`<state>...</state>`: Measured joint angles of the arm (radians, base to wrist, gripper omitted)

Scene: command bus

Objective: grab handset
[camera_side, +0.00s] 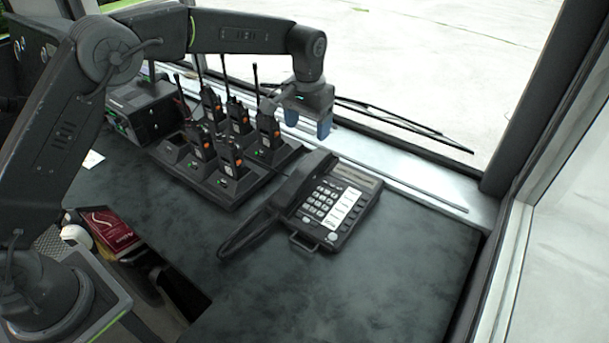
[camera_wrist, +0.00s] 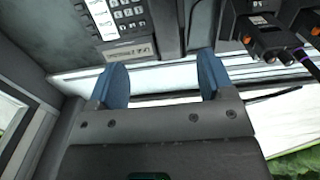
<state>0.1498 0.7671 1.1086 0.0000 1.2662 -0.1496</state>
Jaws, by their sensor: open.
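The black desk phone (camera_side: 337,205) stands on the dark counter. Its handset (camera_side: 297,184) lies in the cradle along the phone's left side, with the coiled cord (camera_side: 247,232) looping to the front left. My gripper (camera_side: 308,121) is open and empty, above and behind the phone near the window ledge, pointing down. In the wrist view the blue fingers of my gripper (camera_wrist: 164,84) are apart with nothing between them. There the phone (camera_wrist: 118,18) shows beyond the fingers at the top, and the handset (camera_wrist: 167,25) shows beside its keypad, only partly in frame.
A charging rack (camera_side: 228,190) with several upright radios (camera_side: 268,128) stands left of the phone, its antennas rising near my arm. A dark box (camera_side: 142,108) sits further left. The windscreen ledge (camera_side: 410,183) runs behind. The counter's front right (camera_side: 380,285) is clear.

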